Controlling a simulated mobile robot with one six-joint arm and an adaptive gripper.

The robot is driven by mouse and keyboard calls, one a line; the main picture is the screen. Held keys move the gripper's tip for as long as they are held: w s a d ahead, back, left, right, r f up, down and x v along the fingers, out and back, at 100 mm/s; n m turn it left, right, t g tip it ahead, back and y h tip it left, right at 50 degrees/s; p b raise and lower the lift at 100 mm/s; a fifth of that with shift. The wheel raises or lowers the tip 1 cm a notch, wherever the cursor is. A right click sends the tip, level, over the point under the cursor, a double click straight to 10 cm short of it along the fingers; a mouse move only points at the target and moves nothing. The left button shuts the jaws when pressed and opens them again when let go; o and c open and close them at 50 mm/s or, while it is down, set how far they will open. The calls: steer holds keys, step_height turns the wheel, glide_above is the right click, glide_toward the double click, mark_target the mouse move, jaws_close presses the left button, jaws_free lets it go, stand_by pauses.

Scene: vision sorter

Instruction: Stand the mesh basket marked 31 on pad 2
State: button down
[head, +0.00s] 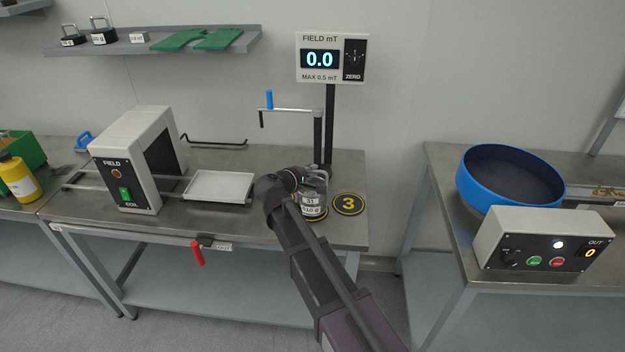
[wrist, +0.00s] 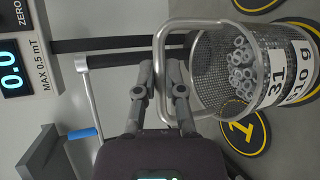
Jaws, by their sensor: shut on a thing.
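The mesh basket marked 31 (head: 312,206) hangs upright from my gripper (head: 318,178) at the right of the middle table. In the wrist view the basket (wrist: 215,92) holds several metal nuts and has a 31 and 510 g label. My gripper (wrist: 162,78) is shut on its wire handle (wrist: 165,50). Below the basket is a black pad with a yellow ring (wrist: 311,37); the basket hides its number. Pad 1 (wrist: 243,131) lies beside it, and pad 3 (head: 348,204) lies to the right in the head view. I cannot tell whether the basket's base touches the pad.
A post with the field display (head: 320,60) and a crank arm (head: 290,109) stand close behind the basket. A white tray (head: 219,187) and the coil box (head: 133,160) are to the left. A blue bowl feeder (head: 510,178) stands on the right table, across a gap.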

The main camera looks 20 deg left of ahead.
steer(key=shift+f+b, duration=0.4)
steer(key=shift+f, duration=0.45)
steer(key=c, duration=0.7)
jaws_free()
steer(key=shift+c, duration=0.2)
steer(key=shift+r, duration=0.25)
steer(key=p+v, duration=0.3)
steer(key=v, duration=0.9)
steer(key=shift+p, duration=0.3)
